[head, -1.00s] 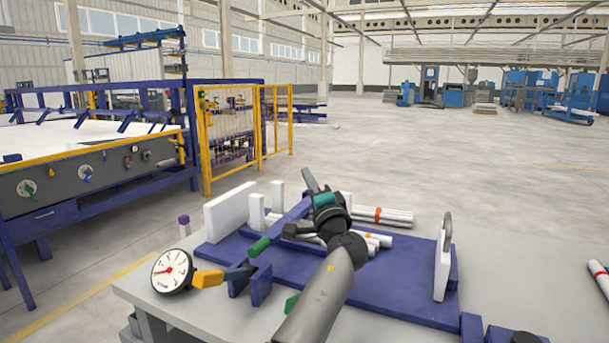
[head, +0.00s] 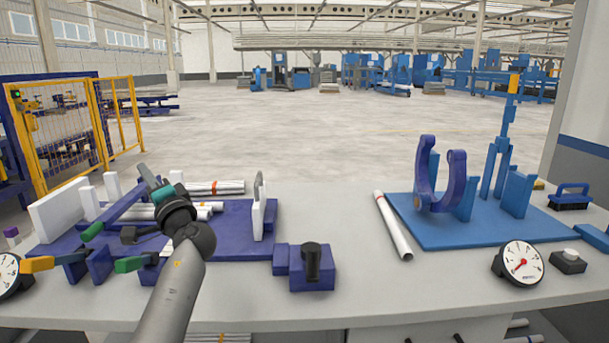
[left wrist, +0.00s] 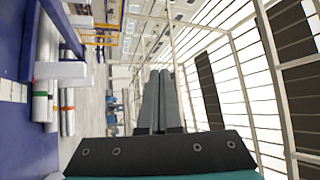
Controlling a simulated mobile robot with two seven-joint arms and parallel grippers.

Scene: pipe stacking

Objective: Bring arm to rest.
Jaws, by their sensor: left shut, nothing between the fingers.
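My left arm comes in from the bottom of the head view and reaches over the purple-blue fixture (head: 225,222) on the table. My left gripper (head: 144,172) is above the fixture's left part, pointing up and away. In the left wrist view its two dark fingers (left wrist: 159,100) lie together with nothing between them. Several white pipes (head: 205,188) lie in the fixture behind the arm, partly hidden by it. They also show at the left of the left wrist view (left wrist: 42,95). My right gripper does not show.
A lone white pipe (head: 393,225) lies on the grey table (head: 350,275) beside a blue base (head: 470,232) with a purple clamp. A purple box with a black knob (head: 312,268) stands mid-table. Gauges (head: 520,264) sit at both sides. The table's middle back is clear.

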